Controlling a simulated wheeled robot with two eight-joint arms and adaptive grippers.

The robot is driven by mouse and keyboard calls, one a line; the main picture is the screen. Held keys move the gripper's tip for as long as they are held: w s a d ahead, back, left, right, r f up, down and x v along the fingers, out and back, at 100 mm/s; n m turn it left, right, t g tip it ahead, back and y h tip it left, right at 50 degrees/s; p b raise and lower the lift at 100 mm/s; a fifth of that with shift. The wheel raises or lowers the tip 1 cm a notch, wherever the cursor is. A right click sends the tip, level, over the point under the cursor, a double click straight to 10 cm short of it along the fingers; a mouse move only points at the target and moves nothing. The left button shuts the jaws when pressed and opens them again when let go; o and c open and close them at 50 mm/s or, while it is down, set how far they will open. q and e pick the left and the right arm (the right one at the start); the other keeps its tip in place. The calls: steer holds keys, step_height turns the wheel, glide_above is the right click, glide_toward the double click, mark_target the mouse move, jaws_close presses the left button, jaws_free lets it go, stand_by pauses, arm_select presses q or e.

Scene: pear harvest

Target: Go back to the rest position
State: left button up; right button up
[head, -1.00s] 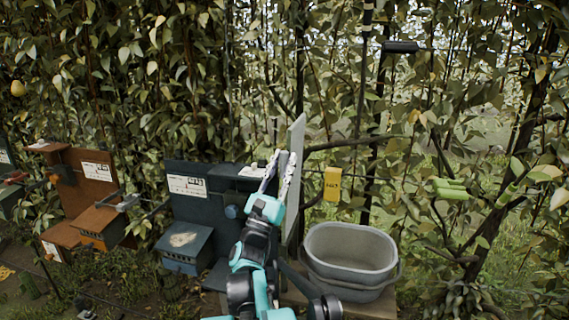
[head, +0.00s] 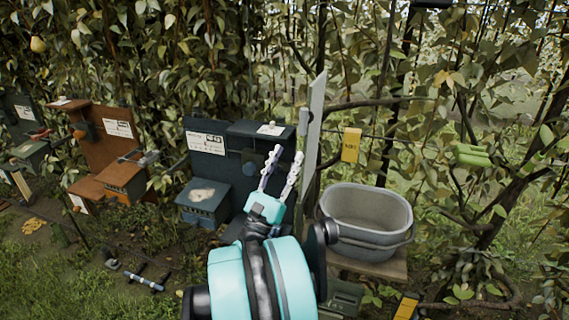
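My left gripper (head: 281,168) shows in the head view at the middle, pointing up and away. Its two pale fingers are spread apart with nothing between them. It appears in front of the dark blue box station (head: 236,140). My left arm comes up from the bottom of the picture, its large teal link close to the camera. My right gripper is not in view.
A grey tub (head: 366,243) stands on a wooden stand right of my arm, beside an upright pale board (head: 314,125). A yellow tag (head: 351,145) hangs above it. An orange-brown station (head: 106,155) stands at left. A pear (head: 38,45) hangs at upper left.

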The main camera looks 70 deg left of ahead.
arm_select(q)
steer(key=shift+s+d+f, duration=0.2)
steer(key=shift+s+f, duration=0.1)
steer(key=shift+f, duration=0.05)
stand_by(0.4)
